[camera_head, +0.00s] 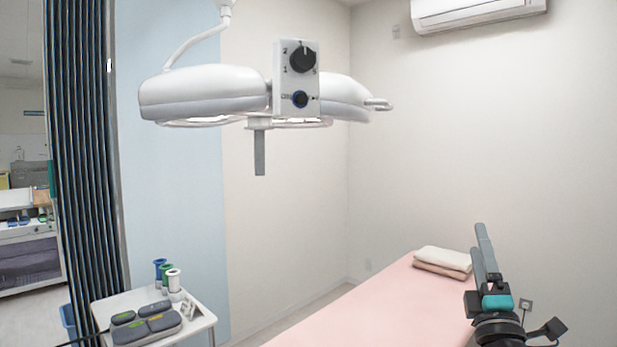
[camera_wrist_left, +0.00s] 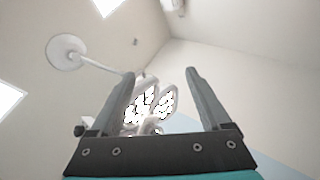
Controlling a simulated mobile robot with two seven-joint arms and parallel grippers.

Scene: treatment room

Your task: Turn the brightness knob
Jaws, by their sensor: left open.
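A surgical lamp (camera_head: 205,92) hangs from the ceiling in the head view. Its white control panel (camera_head: 283,78) faces me. A large black knob (camera_head: 303,59) with marks around it sits at the top of the panel. The knob cannot be made out there.
A pink treatment bed (camera_head: 385,305) with folded towels (camera_head: 442,262) lies below and right of the lamp. A white trolley (camera_head: 200,318) with a grey foot-pedal unit (camera_head: 148,324) and several small containers stands lower left. A dark folding curtain (camera_head: 85,170) is at left. The air between gripper and lamp looks clear.

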